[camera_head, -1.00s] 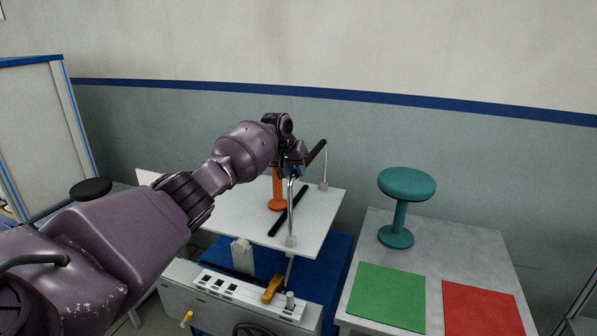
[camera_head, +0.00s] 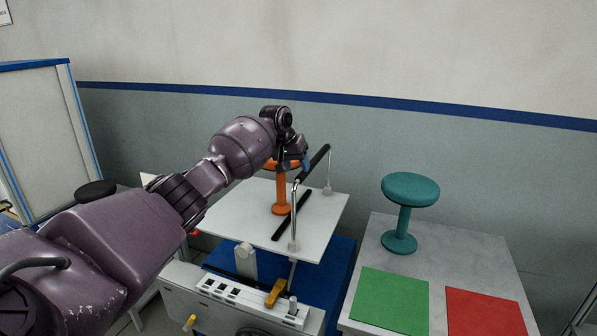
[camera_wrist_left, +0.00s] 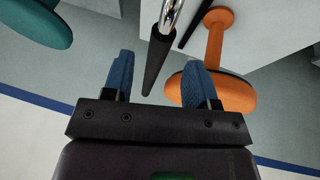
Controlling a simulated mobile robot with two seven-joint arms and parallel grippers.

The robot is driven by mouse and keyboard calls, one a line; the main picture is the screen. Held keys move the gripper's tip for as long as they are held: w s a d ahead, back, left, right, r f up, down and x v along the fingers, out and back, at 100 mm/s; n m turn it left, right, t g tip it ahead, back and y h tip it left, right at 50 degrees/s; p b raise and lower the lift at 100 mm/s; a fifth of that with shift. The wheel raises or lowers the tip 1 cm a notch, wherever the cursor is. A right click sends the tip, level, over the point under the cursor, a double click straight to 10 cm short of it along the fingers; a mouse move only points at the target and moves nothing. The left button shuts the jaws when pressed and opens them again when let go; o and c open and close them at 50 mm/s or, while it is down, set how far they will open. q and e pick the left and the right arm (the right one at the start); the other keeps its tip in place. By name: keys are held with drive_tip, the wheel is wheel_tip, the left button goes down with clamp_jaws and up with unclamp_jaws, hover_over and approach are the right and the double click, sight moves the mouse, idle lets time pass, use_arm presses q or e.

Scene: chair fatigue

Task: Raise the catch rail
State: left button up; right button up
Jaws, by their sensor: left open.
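The catch rail (camera_head: 314,163) is a black padded bar on chrome posts, raised above a white board (camera_head: 228,212). In the left wrist view the rail (camera_wrist_left: 156,65) points into the gap between my two blue fingers. Whether a finger touches the rail cannot be told. My right gripper is not in view.
A black strip (camera_head: 291,215) lies on the board. A teal stool (camera_head: 410,190), green sheet (camera_head: 390,300) and red sheet (camera_head: 484,311) are on the grey table at right.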

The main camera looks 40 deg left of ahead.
use_arm(q)
drive_tip(key=v, duration=0.7)
drive_tip(key=shift+r, duration=0.15)
drive_tip(key=shift+s, duration=0.1)
